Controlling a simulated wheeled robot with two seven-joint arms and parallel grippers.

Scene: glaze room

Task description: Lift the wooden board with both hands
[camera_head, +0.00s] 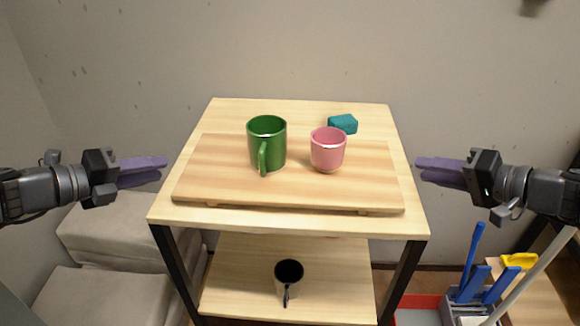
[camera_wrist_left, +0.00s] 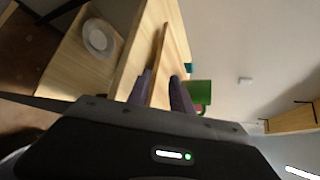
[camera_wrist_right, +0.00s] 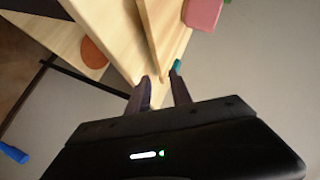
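The wooden board (camera_head: 215,170) lies flat on the upper top of a light wood table (camera_head: 300,222), raised slightly on small feet. A green mug (camera_head: 267,145) and a pink cup (camera_head: 328,150) stand upright on it. My left gripper (camera_head: 160,168) is open and empty, just off the board's left end; in the left wrist view the board (camera_wrist_left: 172,48) lies ahead between the fingers. My right gripper (camera_head: 421,168) is open and empty, off the right end; in the right wrist view the board (camera_wrist_right: 164,28) lies ahead of its fingers. Neither touches the board.
A teal block (camera_head: 343,124) sits behind the board. A dark-mouthed mug (camera_head: 288,278) stands on the lower shelf. Grey cushioned seats (camera_head: 110,240) are at left. A bin with blue-handled tools (camera_head: 470,290) and a yellow item (camera_head: 519,260) are at lower right. A wall is close behind.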

